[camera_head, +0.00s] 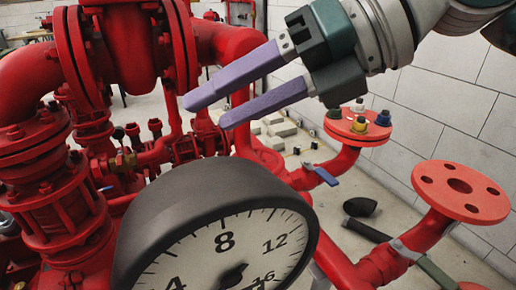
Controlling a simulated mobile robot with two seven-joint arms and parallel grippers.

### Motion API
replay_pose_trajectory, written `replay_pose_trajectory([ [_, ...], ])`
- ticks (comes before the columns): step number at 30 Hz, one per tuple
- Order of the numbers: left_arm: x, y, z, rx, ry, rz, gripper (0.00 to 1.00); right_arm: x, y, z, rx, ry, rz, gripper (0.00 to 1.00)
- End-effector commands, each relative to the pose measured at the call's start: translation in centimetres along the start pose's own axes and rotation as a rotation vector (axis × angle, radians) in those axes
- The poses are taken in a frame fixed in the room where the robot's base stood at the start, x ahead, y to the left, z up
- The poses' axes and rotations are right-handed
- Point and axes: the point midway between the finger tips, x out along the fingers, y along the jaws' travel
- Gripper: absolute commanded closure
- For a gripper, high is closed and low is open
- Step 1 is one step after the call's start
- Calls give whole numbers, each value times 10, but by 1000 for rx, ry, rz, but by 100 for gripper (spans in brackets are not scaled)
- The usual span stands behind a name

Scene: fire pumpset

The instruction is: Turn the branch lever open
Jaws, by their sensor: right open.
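A small blue lever (325,175) sits on the red branch pipe (342,160) right of centre, below a red flange. The lever slants down to the right. My right gripper (203,113) reaches in from the upper right, with its two purple fingers pointing left and slightly down. The fingers are apart with nothing between them. In the picture they are above and left of the blue lever, in front of the red pipework, and not touching the lever. My left gripper is out of view.
A large black-rimmed pressure gauge (215,225) fills the lower middle. Thick red pipes (125,45) crowd the left. A flange with coloured caps (358,124) and a bare round flange (460,191) stand at right. A pale block wall (440,95) is behind.

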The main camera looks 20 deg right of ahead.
Motion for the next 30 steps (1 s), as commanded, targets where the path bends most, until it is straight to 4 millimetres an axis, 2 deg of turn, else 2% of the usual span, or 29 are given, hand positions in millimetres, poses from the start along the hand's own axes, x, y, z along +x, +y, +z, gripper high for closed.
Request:
replay_pose_trajectory([
  [1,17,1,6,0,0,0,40,-5,-49,-8,-54,66,-169,46],
  [3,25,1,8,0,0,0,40,-26,-100,-13,-90,148,-387,46],
  [6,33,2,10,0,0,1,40,-63,-151,-13,-96,218,-630,46],
  [7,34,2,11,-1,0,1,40,-73,-161,-13,-91,232,-683,46],
  [10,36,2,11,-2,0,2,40,-94,-180,-12,-79,258,-794,46],
  [13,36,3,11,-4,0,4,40,-98,-188,-13,-72,268,-827,46],
  [24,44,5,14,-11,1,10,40,-54,-235,-28,-71,269,-822,46],
  [30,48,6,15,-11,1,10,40,-39,-252,-32,-74,268,-822,46],
])
